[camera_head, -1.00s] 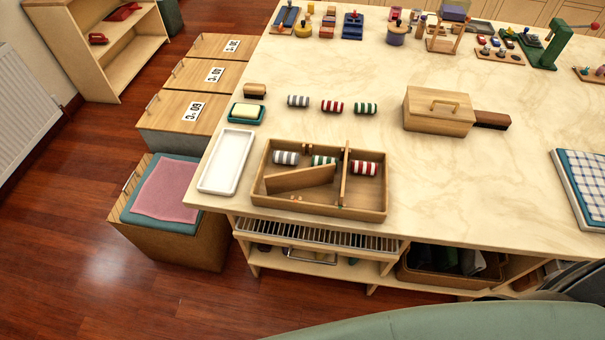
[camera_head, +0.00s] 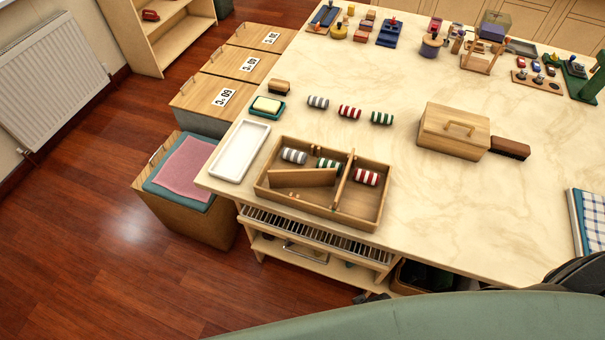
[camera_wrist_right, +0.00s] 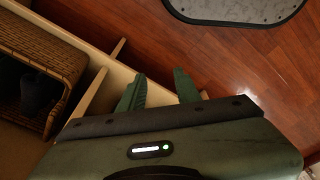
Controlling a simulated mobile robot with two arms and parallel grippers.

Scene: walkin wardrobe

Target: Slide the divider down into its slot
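The wooden box (camera_head: 322,210) stands on the table near its front edge. A loose-looking wooden divider (camera_head: 302,178) leans at a slant in its left part, in front of a grey-striped roll (camera_head: 293,156) and a green-striped roll (camera_head: 328,164). An upright partition (camera_head: 345,180) separates these from a red-striped roll (camera_head: 367,177) on the right. The slots are too small to make out clearly. My right gripper (camera_wrist_right: 158,90) shows in the right wrist view with its green fingers apart and nothing between them, low beside the shelving. My left gripper is not in view.
A white tray (camera_head: 239,152) lies left of the box. Behind are a soap dish (camera_head: 267,108), a brush (camera_head: 280,87) and several striped rolls (camera_head: 349,112). A wooden case (camera_head: 453,132) stands to the right. Bare tabletop lies right of the box. A wicker basket (camera_wrist_right: 42,62) sits in the shelving.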

